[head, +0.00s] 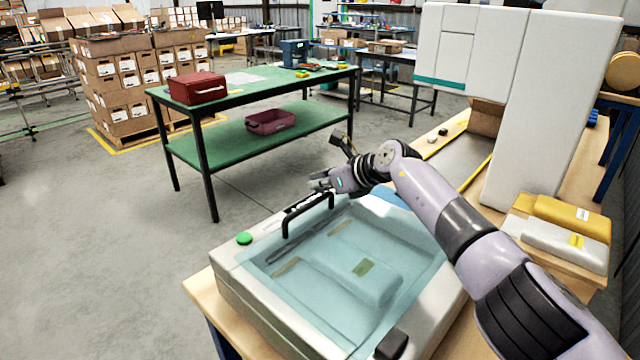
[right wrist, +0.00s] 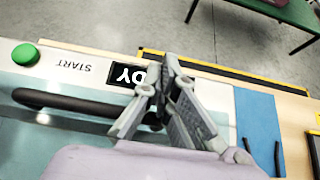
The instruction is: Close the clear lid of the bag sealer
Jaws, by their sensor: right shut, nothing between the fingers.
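The bag sealer (head: 235,283) is a pale box on the wooden bench in the head view. Its clear bluish lid (head: 400,235) appears to lie over the chamber; I cannot tell whether a small gap is left. A pale package (head: 345,275) shows through it. The black lid handle (head: 308,208) is at the far edge and also shows in the right wrist view (right wrist: 70,102). My right gripper (head: 322,182) is shut and empty, just above the handle's right end; contact is unclear. It partly covers the display (right wrist: 126,75). My left gripper is not in view.
A green start button (head: 244,238) is on the sealer's far left corner. A tall white machine (head: 545,110) stands at the right, with yellow and white packages (head: 570,220) near it. A green table (head: 240,90) with a red case (head: 197,88) stands beyond open floor.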

